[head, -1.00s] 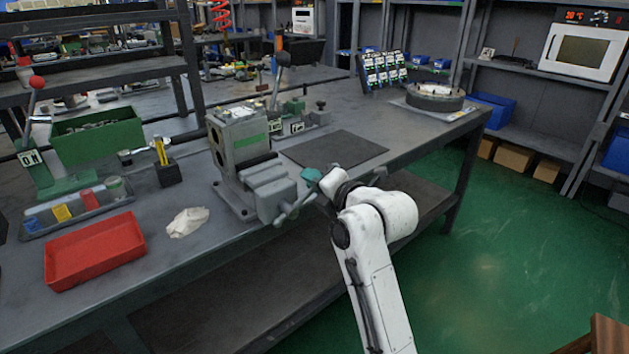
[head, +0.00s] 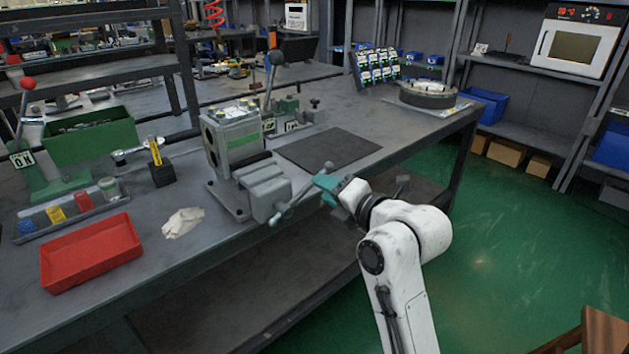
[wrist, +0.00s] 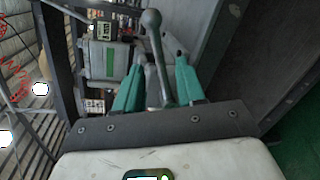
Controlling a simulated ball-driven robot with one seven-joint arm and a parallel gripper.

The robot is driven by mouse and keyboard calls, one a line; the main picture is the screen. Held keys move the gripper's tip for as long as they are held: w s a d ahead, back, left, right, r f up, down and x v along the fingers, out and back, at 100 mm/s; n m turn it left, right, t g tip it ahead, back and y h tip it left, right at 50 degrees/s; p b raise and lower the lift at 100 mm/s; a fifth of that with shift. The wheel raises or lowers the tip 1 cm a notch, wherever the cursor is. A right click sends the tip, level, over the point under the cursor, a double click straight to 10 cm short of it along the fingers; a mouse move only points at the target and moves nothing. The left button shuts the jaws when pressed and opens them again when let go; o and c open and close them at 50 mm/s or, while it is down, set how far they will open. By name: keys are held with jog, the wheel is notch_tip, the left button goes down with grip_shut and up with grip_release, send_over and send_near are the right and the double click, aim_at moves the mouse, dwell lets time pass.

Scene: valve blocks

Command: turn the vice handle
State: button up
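The grey vice (head: 263,190) is mounted at the front edge of the workbench. Its bar handle (head: 297,202) slants up to the right from the vice's front and ends in a ball. My gripper (head: 325,184), with teal fingers, is at the upper part of the handle, near the ball. In the wrist view the handle (wrist: 158,55) runs between my two fingers (wrist: 158,80), which stand apart with visible gaps on both sides. The handle's lower part is hidden behind the gripper's body there.
A white cloth (head: 183,222) and a red tray (head: 91,252) lie to the left. A dark mat (head: 330,149) lies on the bench to the right. Green floor is free at right.

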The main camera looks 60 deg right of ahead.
jog(key=shift+p+v, duration=0.8)
jog(key=shift+v, duration=1)
jog(key=s+a+f+m+g+y, duration=0.1)
jog(key=a+f+m+g+y, duration=0.15)
jog(key=a+f+m, duration=0.5)
jog(key=s+a+f+m+g+y, duration=0.15)
jog(key=a+f+g, duration=0.25)
jog(key=f, duration=0.6)
jog(key=s+a+f+m+g+y, duration=0.2)
jog(key=s+a+f+m+g, duration=0.55)
jog(key=s+f+m, duration=0.35)
notch_tip(320, 180, up, 14)
jog(key=s+p, duration=0.1)
jog(key=p, duration=1.3)
jog(key=shift+s+n, duration=0.35)
jog(key=shift+n, duration=0.05)
